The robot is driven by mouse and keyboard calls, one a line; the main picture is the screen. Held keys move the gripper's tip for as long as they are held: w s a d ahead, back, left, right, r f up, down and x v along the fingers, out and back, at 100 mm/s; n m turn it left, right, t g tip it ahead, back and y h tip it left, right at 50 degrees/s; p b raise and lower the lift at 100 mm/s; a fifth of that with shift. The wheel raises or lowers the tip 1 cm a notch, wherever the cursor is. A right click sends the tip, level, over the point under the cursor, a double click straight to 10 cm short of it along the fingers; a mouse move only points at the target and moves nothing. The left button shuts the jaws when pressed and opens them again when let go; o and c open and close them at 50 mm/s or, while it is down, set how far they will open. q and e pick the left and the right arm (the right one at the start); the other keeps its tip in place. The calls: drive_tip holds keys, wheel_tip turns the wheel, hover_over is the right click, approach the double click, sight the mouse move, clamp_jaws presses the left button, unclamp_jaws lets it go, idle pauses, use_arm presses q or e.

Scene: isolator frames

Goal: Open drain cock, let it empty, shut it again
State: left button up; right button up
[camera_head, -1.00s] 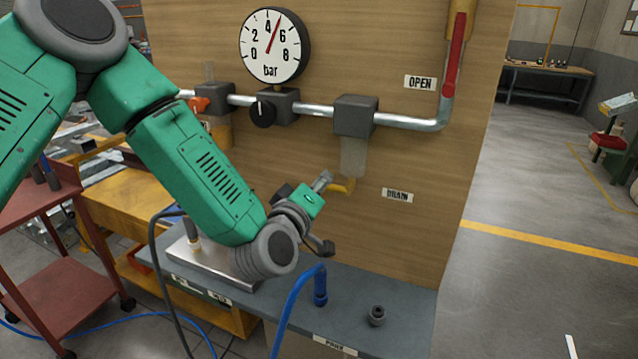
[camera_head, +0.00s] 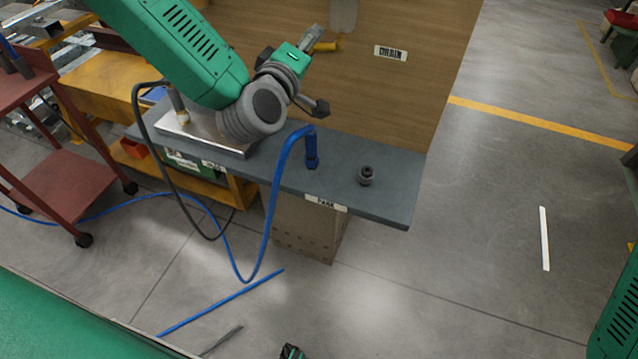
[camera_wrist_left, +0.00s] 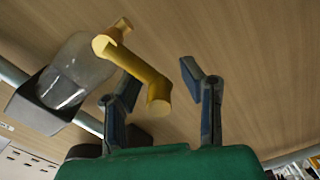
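The yellow drain cock (camera_head: 328,46) hangs under the clear bowl (camera_head: 344,14) on the wooden panel, left of the DRAIN label (camera_head: 390,53). In the left wrist view, the cock (camera_wrist_left: 132,66) is a bent yellow piece beside the bowl (camera_wrist_left: 82,66). My left gripper (camera_head: 313,40) is at the cock. The wrist view shows its fingers (camera_wrist_left: 160,86) apart, with the cock's lower end in or in front of the gap; I cannot tell whether they touch. A dark piece at the bottom edge (camera_head: 291,352) looks like part of my right gripper; its fingers are hidden.
Below is a grey shelf (camera_head: 385,200) with a blue hose (camera_head: 283,165), a small dark fitting (camera_head: 366,176) and a metal plate (camera_head: 200,136). A red cart (camera_head: 62,185) stands left. The floor to the right is mostly clear.

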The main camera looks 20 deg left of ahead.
use_arm(q)
drive_tip(key=f+n, duration=0.1)
drive_tip(key=n, duration=0.1)
drive_tip(key=d+f+n+b, duration=0.1)
drive_tip(key=n, duration=0.2)
drive_tip(key=f+n+b, duration=0.1)
drive_tip(key=n, duration=0.1)
drive_tip(key=shift+d+f+n, duration=0.35)
drive_tip(key=shift+d+n, duration=0.05)
drive_tip(key=n, duration=0.2)
drive_tip(key=d+n+b, duration=0.1)
drive_tip(key=n, duration=0.1)
drive_tip(key=shift+d+f, duration=0.2)
drive_tip(key=shift+f, duration=0.15)
drive_tip(key=n, duration=0.1)
drive_tip(key=d+n+b, duration=0.1)
drive_tip(key=n, duration=0.1)
drive_tip(key=shift+d+f+n, duration=0.15)
drive_tip(key=shift+d+n, duration=0.05)
drive_tip(key=shift+n, duration=0.1)
drive_tip(key=s, duration=1.4)
drive_tip(key=s+d+f+m+g+h, duration=0.2)
drive_tip(key=s+f+m+g, duration=0.1)
drive_tip(key=f+m, duration=0.2)
drive_tip(key=s+d+f+m+g+h, duration=0.2)
drive_tip(key=f+m, duration=0.4)
drive_tip(key=f, duration=0.4)
drive_tip(key=shift+s+d+g+h+b, duration=0.35)
drive_tip(key=shift+s+g+b, duration=0.1)
drive_tip(key=shift+s+g, duration=0.25)
